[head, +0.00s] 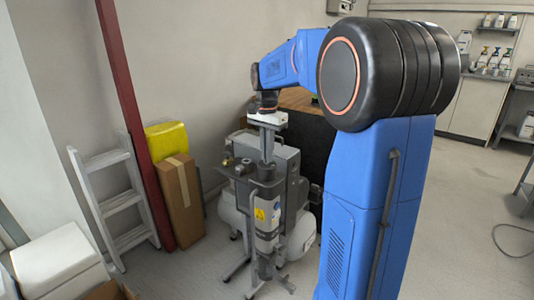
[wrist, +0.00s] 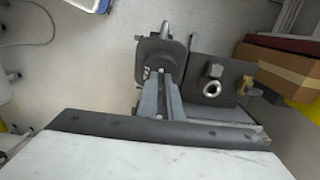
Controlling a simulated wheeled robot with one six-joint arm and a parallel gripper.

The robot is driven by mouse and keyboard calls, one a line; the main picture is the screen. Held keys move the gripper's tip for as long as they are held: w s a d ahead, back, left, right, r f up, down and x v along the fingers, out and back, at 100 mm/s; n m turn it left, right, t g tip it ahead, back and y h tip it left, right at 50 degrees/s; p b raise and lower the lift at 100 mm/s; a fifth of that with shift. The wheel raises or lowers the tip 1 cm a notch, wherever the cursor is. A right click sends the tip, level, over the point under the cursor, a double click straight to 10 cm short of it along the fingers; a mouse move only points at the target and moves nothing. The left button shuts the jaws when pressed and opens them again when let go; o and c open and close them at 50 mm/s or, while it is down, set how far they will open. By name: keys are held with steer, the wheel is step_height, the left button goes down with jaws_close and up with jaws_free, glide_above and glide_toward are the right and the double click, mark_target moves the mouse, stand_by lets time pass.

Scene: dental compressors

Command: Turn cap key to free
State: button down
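My gripper (wrist: 160,76) points down over the dark rounded cap (wrist: 152,46) in the wrist view. Its two grey fingers lie close together, and their tips overlap the cap's near part. A small pale bit shows at the tips; I cannot tell whether it is the cap key or whether the fingers grip it. In the head view my gripper (head: 268,158) reaches down to the top of the upright grey canister (head: 266,215) with a yellow label. The key cannot be made out there.
A dark plate with a round metal fitting (wrist: 212,89) and a brass fitting (wrist: 245,85) sits right of the cap in the wrist view. The compressor (head: 288,165) stands behind the canister. A cardboard box (head: 180,200) and a white ladder (head: 115,200) stand left. Floor at right is open.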

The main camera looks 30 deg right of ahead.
steer(key=shift+n, duration=0.7)
steer(key=n, duration=0.3)
steer(key=shift+n, duration=0.3)
steer(key=n, duration=0.9)
steer(key=shift+n, duration=1.9)
steer(key=c, duration=1.9)
jaws_free()
